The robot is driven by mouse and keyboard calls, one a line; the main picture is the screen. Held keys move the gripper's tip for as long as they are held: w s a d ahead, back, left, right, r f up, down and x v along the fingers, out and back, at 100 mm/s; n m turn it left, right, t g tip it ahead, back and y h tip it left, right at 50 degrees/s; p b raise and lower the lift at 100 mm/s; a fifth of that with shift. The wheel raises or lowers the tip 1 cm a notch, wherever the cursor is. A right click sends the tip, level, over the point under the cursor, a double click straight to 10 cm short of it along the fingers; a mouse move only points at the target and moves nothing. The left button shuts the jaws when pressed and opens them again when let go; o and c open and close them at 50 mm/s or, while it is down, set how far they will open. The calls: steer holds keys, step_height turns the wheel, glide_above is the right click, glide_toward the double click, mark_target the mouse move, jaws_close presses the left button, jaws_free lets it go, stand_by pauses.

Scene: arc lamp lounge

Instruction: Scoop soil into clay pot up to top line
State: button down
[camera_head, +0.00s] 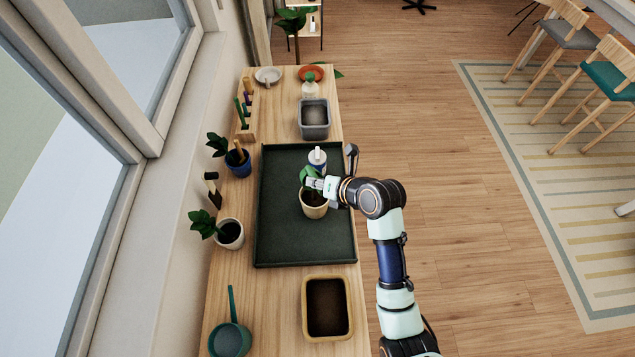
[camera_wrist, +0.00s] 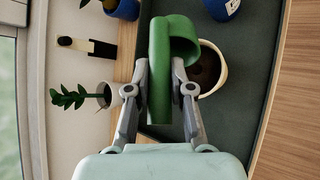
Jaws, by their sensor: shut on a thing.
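My gripper (camera_head: 318,184) is shut on a green scoop (camera_wrist: 172,45), with one finger on each side of its handle. In the wrist view (camera_wrist: 160,88) the scoop's curved end lies at the top, partly over the pot's left rim. The clay pot (camera_head: 314,212) is cream-coloured and stands on the dark green tray, just below my gripper in the head view. It also shows in the wrist view (camera_wrist: 219,75), with dark soil inside. The top line cannot be made out. Whether the scoop holds soil cannot be told. A tan tub (camera_head: 351,309) of dark soil stands at the near end of the table.
The tray (camera_head: 283,245) has free room on its left and near side. A blue bottle with a white top (camera_head: 317,157) stands behind my gripper. A grey bin (camera_head: 314,132), potted plants (camera_head: 231,238) and a teal pan (camera_head: 230,341) stand around the tray.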

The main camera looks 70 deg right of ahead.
steer(key=shift+s+a+f+t+h+b, duration=0.25)
steer(key=shift+t+h+b, duration=0.25)
steer(key=shift+b, duration=1.25)
